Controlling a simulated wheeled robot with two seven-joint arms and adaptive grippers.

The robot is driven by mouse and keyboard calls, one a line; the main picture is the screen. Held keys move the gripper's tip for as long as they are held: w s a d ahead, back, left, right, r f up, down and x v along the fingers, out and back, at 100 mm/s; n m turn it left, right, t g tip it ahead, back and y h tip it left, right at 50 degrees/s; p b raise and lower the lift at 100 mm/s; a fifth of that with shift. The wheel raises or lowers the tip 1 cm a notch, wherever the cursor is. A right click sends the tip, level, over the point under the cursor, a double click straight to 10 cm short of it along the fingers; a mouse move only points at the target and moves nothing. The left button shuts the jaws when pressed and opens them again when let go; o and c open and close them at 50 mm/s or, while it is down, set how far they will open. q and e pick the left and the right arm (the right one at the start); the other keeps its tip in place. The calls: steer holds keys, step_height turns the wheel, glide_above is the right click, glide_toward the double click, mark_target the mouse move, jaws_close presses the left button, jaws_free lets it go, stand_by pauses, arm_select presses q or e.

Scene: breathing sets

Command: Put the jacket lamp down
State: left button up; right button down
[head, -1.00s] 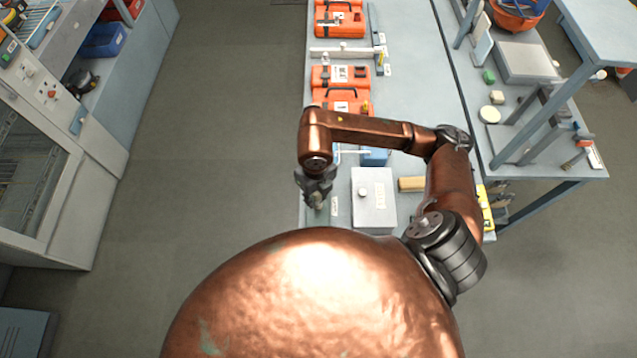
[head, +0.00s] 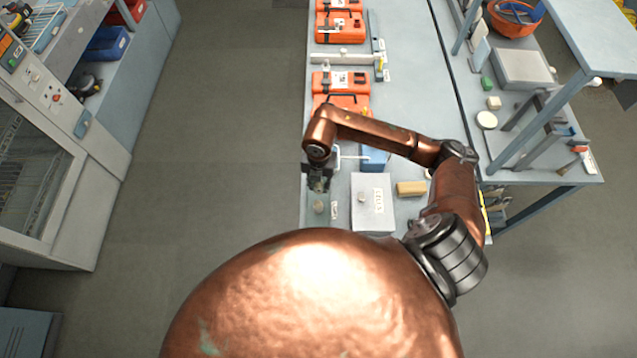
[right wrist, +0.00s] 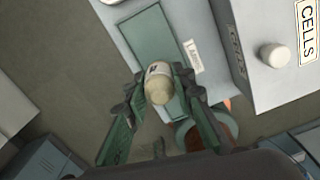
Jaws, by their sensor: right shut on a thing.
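The jacket lamp (right wrist: 158,84) is a small cream rounded piece with a dark-marked band. In the right wrist view it sits between the two fingers of my right gripper (right wrist: 160,88), which is shut on it. Behind it lies a flat green panel (right wrist: 150,38) on the grey bench, with a white label (right wrist: 193,56) beside it. In the head view my right gripper (head: 319,186) points down near the bench's left edge. I cannot tell whether the lamp touches the surface. My left gripper is not in view.
A grey box marked CELLS (head: 373,218) with a round knob stands just right of the gripper. Floor lies to the left.

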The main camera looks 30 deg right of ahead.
steer(key=w+f, duration=0.1)
steer(key=w+d+f, duration=0.1)
steer(key=f, duration=0.1)
steer(key=w+d+f, duration=0.1)
steer(key=f, duration=0.1)
steer(key=shift+w+f, duration=0.15)
steer(key=shift+w, duration=0.15)
step_height(320, 180, down, 3)
steer(key=shift+w+r+p, duration=0.1)
steer(key=shift+p, duration=0.7)
steer(key=shift+f, duration=0.3)
steer(key=shift+f, duration=0.2)
steer(key=c, duration=1.6)
jaws_free()
steer(key=shift+r, duration=0.1)
